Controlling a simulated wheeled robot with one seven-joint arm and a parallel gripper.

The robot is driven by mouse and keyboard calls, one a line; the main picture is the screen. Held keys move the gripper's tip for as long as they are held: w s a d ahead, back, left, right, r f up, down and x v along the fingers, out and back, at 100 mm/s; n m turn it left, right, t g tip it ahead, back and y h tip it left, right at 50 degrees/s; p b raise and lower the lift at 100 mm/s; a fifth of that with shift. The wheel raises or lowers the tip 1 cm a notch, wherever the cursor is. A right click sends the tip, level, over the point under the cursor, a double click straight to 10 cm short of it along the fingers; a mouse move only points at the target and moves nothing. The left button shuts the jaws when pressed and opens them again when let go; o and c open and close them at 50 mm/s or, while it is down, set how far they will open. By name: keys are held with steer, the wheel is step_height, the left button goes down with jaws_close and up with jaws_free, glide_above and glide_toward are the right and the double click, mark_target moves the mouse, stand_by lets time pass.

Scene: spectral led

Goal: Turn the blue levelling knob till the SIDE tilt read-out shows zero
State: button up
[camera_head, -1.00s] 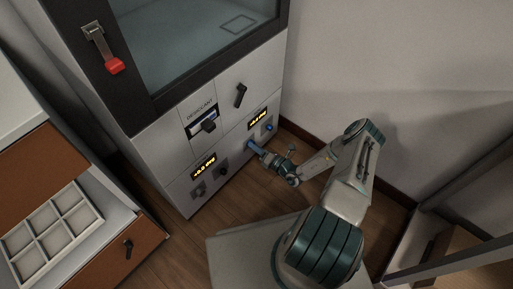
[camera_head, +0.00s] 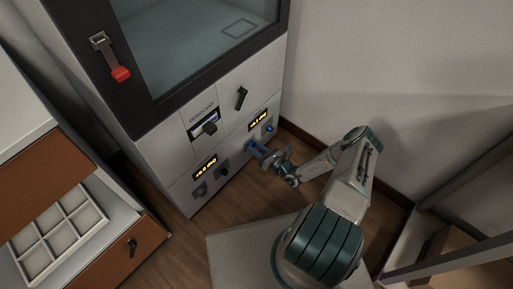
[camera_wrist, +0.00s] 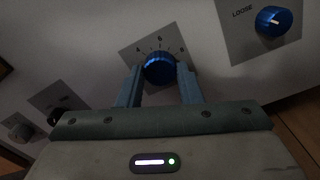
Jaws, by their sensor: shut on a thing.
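The blue levelling knob (camera_wrist: 159,70) sits on a grey plate with a marked scale in the wrist view. My gripper (camera_wrist: 160,82) has a finger on each side of it and is shut on it. A lit amber read-out (camera_head: 205,168) is at the left and looks like +0.0 deg. A second lit read-out (camera_head: 258,120) at the right seems to end in .1 deg. Their labels are too small to read.
Another blue knob (camera_wrist: 273,21) is on a plate marked LOOSE, right of my gripper. Dark knobs (camera_head: 222,168) sit at the lower left of the panel. An open drawer with a compartment tray (camera_head: 92,214) stands at the left. A wall is at the right.

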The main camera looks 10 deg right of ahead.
steer(key=shift+d+n, duration=0.1)
steer(key=shift+n, duration=0.3)
steer(key=o, duration=1)
steer(key=shift+s, duration=0.1)
